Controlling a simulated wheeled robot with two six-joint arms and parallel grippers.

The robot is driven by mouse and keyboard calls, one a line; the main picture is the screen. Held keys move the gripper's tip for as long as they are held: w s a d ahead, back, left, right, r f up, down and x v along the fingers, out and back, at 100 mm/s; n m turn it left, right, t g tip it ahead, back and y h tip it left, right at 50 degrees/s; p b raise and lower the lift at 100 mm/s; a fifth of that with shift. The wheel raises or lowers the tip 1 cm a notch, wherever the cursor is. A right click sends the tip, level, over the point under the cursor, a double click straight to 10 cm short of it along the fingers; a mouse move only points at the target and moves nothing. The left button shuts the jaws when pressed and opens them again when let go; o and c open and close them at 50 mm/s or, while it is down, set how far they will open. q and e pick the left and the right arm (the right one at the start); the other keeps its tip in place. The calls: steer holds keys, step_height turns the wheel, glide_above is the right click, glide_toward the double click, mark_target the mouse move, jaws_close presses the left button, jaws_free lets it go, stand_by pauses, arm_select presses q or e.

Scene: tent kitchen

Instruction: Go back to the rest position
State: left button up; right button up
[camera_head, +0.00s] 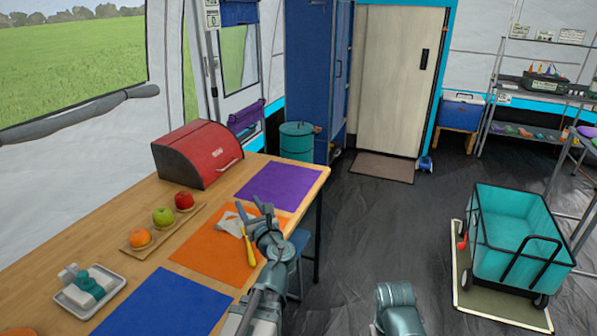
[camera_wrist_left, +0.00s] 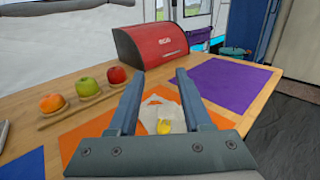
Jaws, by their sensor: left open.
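My left gripper (camera_head: 254,208) is open and empty, above the far part of the orange mat (camera_head: 196,252) on the wooden table. Its two fingers (camera_wrist_left: 156,75) are spread apart in the left wrist view. A white item (camera_head: 229,223) with a yellow part (camera_head: 249,248) lies on the orange mat below it. In the wrist view the white item (camera_wrist_left: 151,107) and the yellow part (camera_wrist_left: 164,127) show between and beyond the fingers, apart from them. A link of my right arm shows at the bottom of the head view; its gripper is out of frame.
A red bread box (camera_head: 205,155), a purple mat (camera_head: 278,184), a blue mat (camera_head: 165,305) and a board with fruit (camera_head: 140,250) are on the table (camera_head: 90,232). A tray (camera_head: 70,300) lies near left. A teal wagon (camera_head: 515,225) stands right. Dark floor between is clear.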

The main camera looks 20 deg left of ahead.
arm_select(q)
steer(key=s+d+n+g+h+p, duration=0.4)
steer(key=s+d+n+p, duration=0.2)
steer(key=d, duration=0.4)
steer(key=s+d+r+n+g+h+p, duration=0.1)
steer(key=s+d+n+g+h+p, duration=0.2)
steer(key=s+d+n+p, duration=0.3)
steer(key=s+d+n+g+h+p, duration=0.4)
steer(key=s+d+n+g+p, duration=0.2)
steer(key=d+n+p, duration=0.5)
steer(key=s+d, duration=0.1)
steer(key=d, duration=0.2)
steer(key=shift+r+h, duration=0.3)
